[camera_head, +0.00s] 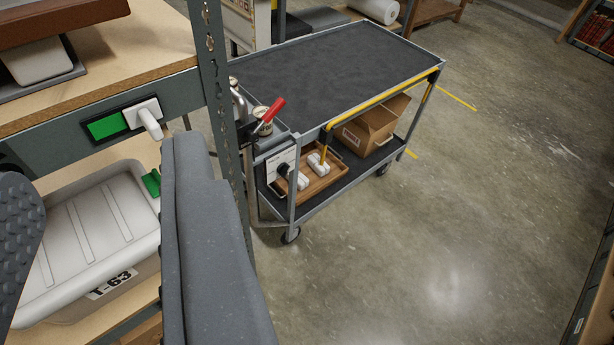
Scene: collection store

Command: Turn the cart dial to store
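The cart (330,65) stands beyond the shelf post, with a dark top tray and a lower deck. On its near end is a white plate with a small dark round knob, which looks like the cart dial (284,169). Its markings and setting are too small to read. My gripper (98,168) is in the near left, its two grey fingers wide apart. I see nothing held between them. The fingers are in front of the shelf, to the left of the cart and apart from the dial.
A metal shelf post (222,110) stands between my gripper and the cart. The shelf holds a white lidded bin (95,225) and a green-and-white slider switch (122,121). A red-handled lever (271,112) sits at the cart's corner. The floor right of the cart is clear.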

